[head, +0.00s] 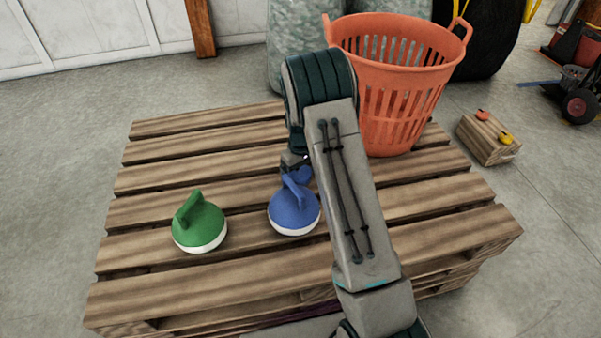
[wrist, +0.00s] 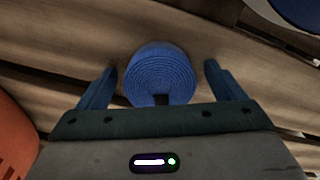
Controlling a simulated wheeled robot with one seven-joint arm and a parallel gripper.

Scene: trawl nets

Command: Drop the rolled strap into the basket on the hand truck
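The rolled blue strap (wrist: 160,75) lies on the wooden slats in the wrist view, its coil facing the camera. My gripper (wrist: 161,68) is open, with one blue finger on each side of the strap and gaps showing between. In the head view my gripper (head: 296,166) is low over the pallet, mostly hidden by my arm, and I cannot clearly tell strap from fingers there. An orange slotted basket (head: 388,95) appears to stand on the pallet's back right, partly behind my arm. A hand truck (head: 578,104) shows at the far right edge.
The wooden pallet (head: 160,181) carries a blue curling stone (head: 294,212) close in front of my gripper and a green one (head: 200,225) to the left. A wooden block (head: 487,140) with small items stands on the floor at right. The pallet's back left is clear.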

